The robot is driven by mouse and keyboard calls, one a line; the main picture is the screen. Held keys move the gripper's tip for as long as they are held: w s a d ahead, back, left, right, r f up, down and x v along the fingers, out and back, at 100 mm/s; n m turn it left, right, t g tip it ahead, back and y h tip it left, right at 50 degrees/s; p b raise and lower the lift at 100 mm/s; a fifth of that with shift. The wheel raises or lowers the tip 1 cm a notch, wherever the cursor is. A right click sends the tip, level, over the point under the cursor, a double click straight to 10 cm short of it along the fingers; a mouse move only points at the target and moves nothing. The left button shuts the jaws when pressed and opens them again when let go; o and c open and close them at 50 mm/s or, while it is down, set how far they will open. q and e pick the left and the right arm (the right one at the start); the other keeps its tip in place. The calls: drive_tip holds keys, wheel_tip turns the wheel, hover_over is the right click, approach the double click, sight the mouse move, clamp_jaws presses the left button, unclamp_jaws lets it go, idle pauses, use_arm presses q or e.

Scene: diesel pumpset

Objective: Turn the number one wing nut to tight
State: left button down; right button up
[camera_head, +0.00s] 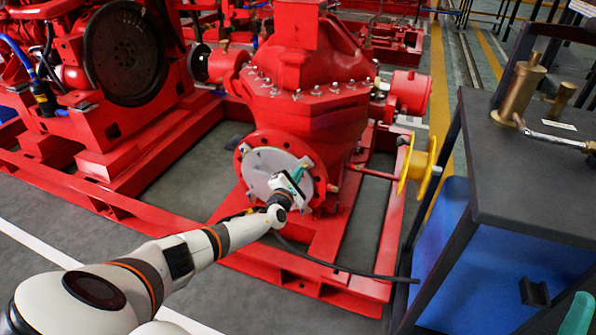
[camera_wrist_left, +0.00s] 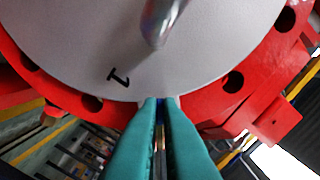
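The round grey cover plate (camera_head: 268,165) sits on the red flange at the front of the pump. In the left wrist view the plate (camera_wrist_left: 190,65) carries a black "1" (camera_wrist_left: 118,76) near its rim. My left gripper (camera_head: 292,178) is at the plate's right side. Its two teal fingers (camera_wrist_left: 160,104) point at the rim near the "1", close together with a narrow gap. Small grey metal shows at the tips, possibly the number one wing nut, mostly hidden by the fingers. Whether they grip it is unclear. A teal part of my right gripper (camera_head: 578,315) shows at the lower right edge.
A metal handle (camera_wrist_left: 163,20) stands out from the plate. A yellow wheel (camera_head: 418,168) is right of the pump. A dark table (camera_head: 535,190) with brass parts (camera_head: 520,88) stands at the right. A black cable (camera_head: 335,266) runs across the red base frame.

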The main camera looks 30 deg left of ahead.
use_arm(q)
drive_tip(key=shift+a+r+m+p, duration=0.15)
drive_tip(key=shift+m+p, duration=0.55)
drive_tip(key=shift+m, duration=0.85)
drive_tip(key=shift+r+m+p, duration=0.1)
drive_tip(key=shift+m+p, duration=0.55)
drive_tip(key=shift+m, duration=0.9)
use_arm(e)
drive_tip(key=w+f+g+h, duration=0.3)
drive_tip(key=w+f+g, duration=0.3)
drive_tip(key=f+g, duration=0.2)
drive_tip(key=shift+f, duration=0.7)
use_arm(q)
drive_tip(key=c, duration=1.6)
unclamp_jaws()
drive_tip(key=shift+s, duration=0.1)
